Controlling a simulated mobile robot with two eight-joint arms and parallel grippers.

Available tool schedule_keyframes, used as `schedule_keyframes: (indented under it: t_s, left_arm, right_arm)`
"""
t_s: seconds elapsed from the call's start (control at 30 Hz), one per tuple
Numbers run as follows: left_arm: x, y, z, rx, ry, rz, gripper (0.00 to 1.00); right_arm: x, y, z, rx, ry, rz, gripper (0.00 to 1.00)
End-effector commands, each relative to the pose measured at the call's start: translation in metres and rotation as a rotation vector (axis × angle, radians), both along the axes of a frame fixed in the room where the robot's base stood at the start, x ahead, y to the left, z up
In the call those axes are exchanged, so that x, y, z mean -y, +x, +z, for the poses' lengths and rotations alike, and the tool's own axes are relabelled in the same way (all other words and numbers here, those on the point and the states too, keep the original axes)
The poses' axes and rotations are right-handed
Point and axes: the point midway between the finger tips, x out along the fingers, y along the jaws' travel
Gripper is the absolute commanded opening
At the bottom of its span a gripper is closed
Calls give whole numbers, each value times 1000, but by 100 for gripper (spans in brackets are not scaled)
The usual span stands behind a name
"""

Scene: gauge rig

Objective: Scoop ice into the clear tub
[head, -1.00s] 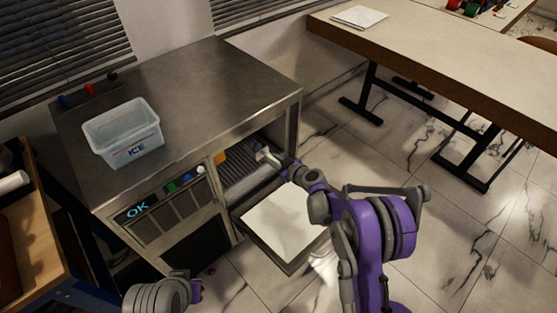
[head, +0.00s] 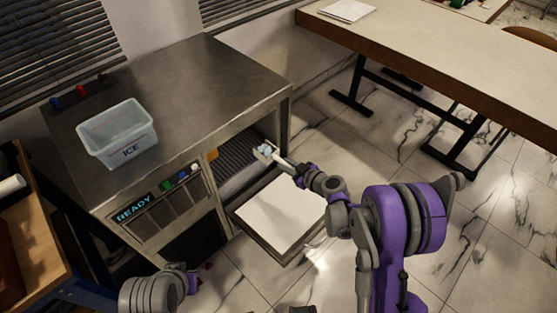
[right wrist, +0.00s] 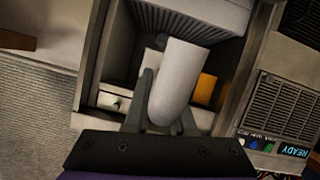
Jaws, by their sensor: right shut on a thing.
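The clear tub (head: 118,135), marked ICE, stands on the steel top of the ice machine (head: 205,85). No ice shows inside it. My right gripper (head: 296,168) is shut on the white scoop (head: 276,158) at the mouth of the machine's open bin (head: 238,168). Pale bluish lumps like ice (head: 265,149) show in the scoop's bowl. In the right wrist view, the scoop's rounded white handle (right wrist: 178,88) sits between my fingers and hides part of the bin. My left gripper (head: 192,281) is low at the left, its fingers too unclear to read.
The front panel display (head: 134,209) reads READY. The lowered flap (head: 277,215) juts out below the bin opening. Small coloured knobs (head: 82,92) stand at the top's back left. A long table (head: 430,60) is at the right, with clear tiled floor between.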

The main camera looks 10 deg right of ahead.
Motion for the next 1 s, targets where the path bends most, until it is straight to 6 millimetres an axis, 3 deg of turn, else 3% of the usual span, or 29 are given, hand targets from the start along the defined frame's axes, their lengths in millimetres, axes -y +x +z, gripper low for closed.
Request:
schedule_keyframes:
  t_s: [0.6, 1.0]
  left_arm:
    - [0, -1, 20, 7, 0, 0, 0]
    - [0, -1, 22, 7, 0, 0, 0]
  right_arm:
    - [47, -60, 29, 0, 0, -1, 0]
    - [53, -69, 32, 0, 1, 1, 0]
